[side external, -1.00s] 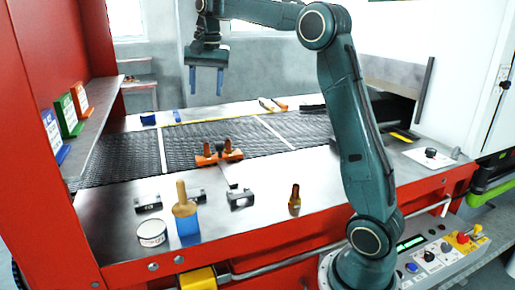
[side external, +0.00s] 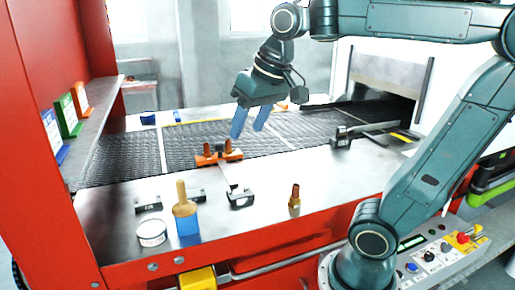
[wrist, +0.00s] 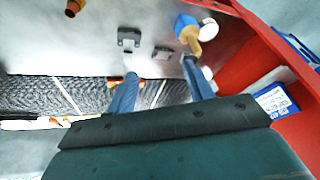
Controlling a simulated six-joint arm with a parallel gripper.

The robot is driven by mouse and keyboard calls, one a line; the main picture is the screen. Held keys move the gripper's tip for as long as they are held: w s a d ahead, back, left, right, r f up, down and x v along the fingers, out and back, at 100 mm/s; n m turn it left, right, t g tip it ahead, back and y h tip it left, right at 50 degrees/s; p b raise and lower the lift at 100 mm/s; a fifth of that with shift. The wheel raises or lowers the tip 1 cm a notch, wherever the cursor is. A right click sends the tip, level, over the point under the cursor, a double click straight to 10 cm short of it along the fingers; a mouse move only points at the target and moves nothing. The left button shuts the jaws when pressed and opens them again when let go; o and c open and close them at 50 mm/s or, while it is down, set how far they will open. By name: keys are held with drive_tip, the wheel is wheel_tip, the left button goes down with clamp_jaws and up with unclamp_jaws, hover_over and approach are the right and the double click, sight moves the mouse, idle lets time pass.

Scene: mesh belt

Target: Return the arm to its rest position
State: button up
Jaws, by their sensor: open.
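My gripper (side external: 250,122) is open and empty, with two blue fingers apart. In the side external view it hangs tilted above the mesh belt (side external: 195,145), behind the orange clamp-like piece (side external: 218,157). My arm reaches in from the right and bends over at the top. In the wrist view the fingers of my gripper (wrist: 160,90) point toward the metal table, with nothing between them.
On the metal ledge (side external: 265,207) stand a wooden-handled brush (side external: 183,210), a white tin (side external: 151,233), dark blocks (side external: 240,198) and a brass fitting (side external: 294,196). A red frame (side external: 50,215) with a shelf (side external: 85,125) stands left. The tunnel opening (side external: 385,95) is at right.

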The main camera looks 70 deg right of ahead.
drive_tip(key=s+a+f+n+t, duration=0.1)
drive_tip(key=s+a+f+n, duration=0.2)
drive_tip(key=s+f, duration=0.4)
drive_tip(key=shift+s+f+n, duration=0.15)
drive_tip(key=shift+s+n, duration=0.15)
drive_tip(key=shift+s, duration=0.6)
